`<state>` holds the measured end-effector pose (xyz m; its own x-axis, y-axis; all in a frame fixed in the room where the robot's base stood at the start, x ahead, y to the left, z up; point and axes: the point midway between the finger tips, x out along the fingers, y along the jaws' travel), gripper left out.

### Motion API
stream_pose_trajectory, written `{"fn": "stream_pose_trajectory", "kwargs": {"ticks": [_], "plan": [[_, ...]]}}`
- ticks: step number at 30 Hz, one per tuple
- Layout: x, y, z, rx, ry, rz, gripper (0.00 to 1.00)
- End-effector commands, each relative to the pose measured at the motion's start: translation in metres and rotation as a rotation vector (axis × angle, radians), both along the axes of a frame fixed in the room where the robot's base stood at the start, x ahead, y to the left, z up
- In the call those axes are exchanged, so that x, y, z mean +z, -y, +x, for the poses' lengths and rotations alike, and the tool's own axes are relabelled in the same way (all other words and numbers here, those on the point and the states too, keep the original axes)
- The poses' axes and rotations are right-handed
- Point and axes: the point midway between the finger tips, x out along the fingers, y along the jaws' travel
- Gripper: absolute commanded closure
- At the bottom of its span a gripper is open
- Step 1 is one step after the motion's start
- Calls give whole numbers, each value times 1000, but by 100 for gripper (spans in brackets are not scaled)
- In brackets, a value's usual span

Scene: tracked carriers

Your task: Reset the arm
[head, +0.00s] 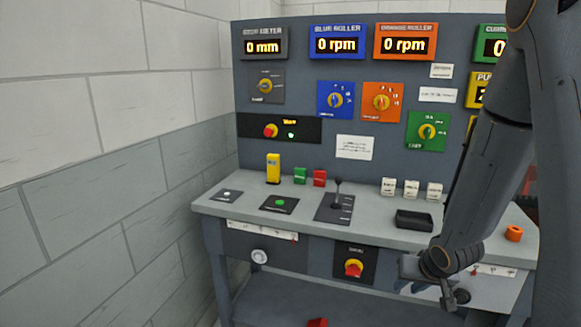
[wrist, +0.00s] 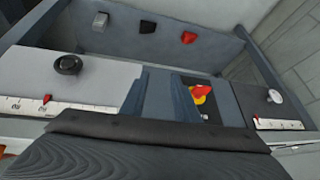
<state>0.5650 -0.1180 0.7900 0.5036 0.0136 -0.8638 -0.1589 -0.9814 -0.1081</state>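My arm comes down the right side of the head view. My gripper (head: 447,293) hangs low in front of the bench's front edge, near the front panels. In the wrist view its dark ribbed body fills the bottom, and grey-blue finger shapes (wrist: 160,95) stand close together in the middle. They partly cover the panel with the red and yellow knob (wrist: 200,93). No held object shows.
The bench (head: 240,208) carries a lever (head: 337,190), a black tray (head: 413,220), several small blocks and an orange ring (head: 514,233). A red-yellow knob (head: 353,268) is on its front. Displays and dials fill the back panel (head: 290,150). A brick wall (head: 100,180) stands left. Blocks lie on the lower shelf (wrist: 215,50).

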Motion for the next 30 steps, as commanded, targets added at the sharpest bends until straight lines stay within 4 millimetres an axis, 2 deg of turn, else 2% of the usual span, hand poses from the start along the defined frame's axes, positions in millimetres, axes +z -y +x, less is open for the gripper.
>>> {"fn": "stream_pose_trajectory", "kwargs": {"ticks": [1, 6, 12, 15, 18, 21, 30], "plan": [[16, -8, -10, 7, -36, -42, 72], [51, -36, -67, 35, -207, -124, 72], [84, -84, -144, 109, -396, -112, 72], [94, -103, -172, 147, -460, -88, 72], [100, -116, -189, 172, -497, -69, 72], [102, -120, -196, 182, -512, -61, 72], [102, -120, -196, 182, -513, -60, 72]]}}
